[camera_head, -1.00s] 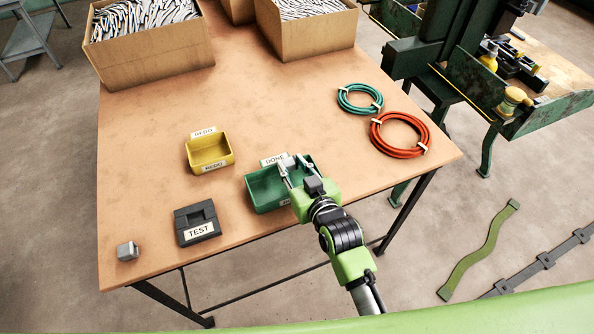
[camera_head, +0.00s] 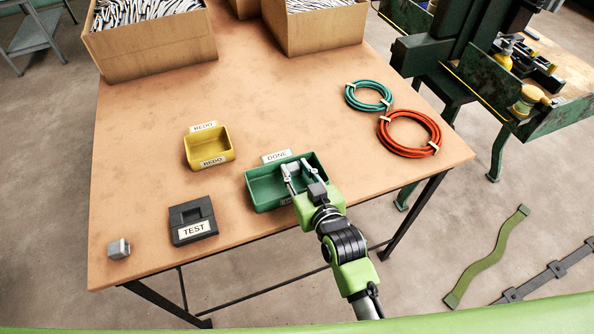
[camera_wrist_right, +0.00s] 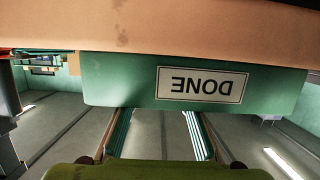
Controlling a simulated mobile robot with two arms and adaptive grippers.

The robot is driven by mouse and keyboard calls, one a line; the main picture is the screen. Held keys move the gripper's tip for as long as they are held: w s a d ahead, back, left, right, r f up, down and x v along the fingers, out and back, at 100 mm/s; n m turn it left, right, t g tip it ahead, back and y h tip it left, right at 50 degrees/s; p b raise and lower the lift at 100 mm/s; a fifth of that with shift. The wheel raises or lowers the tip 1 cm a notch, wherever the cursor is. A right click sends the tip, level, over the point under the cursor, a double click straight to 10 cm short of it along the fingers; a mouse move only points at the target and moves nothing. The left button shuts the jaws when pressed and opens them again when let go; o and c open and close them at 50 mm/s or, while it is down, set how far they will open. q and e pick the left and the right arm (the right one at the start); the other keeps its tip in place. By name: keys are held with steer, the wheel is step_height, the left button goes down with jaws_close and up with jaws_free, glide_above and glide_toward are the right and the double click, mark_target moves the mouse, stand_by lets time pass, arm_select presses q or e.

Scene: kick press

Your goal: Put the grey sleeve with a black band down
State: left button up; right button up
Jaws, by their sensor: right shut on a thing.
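My right gripper (camera_head: 297,170) reaches into the green tray (camera_head: 259,203) labelled DONE, fingertips between its walls. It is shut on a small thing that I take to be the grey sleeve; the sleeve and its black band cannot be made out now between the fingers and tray. In the right wrist view the two fingers (camera_wrist_right: 160,135) point at the tray's green wall (camera_wrist_right: 115,85) with its upside-down DONE label (camera_wrist_right: 202,84). My left gripper is not in view.
A yellow REDO tray (camera_head: 208,147), a black TEST block (camera_head: 193,219) and a small grey piece (camera_head: 119,249) stand to the left. Green (camera_head: 369,96) and orange (camera_head: 409,133) hose coils lie at right. Cardboard boxes (camera_head: 152,45) stand at the back. The table's middle is clear.

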steer(key=shift+s+f, duration=0.25)
steer(key=shift+f, duration=0.45)
steer(key=o, duration=1.1)
steer(key=shift+f, duration=0.15)
steer(key=shift+d, duration=0.1)
steer(key=shift+r, duration=0.25)
steer(key=v, duration=0.4)
steer(key=r+v, duration=0.1)
steer(key=v, duration=0.3)
steer(key=b+v, duration=0.1)
steer(key=v, duration=0.3)
steer(key=shift+w+r, duration=0.15)
steer(key=shift+r, duration=0.1)
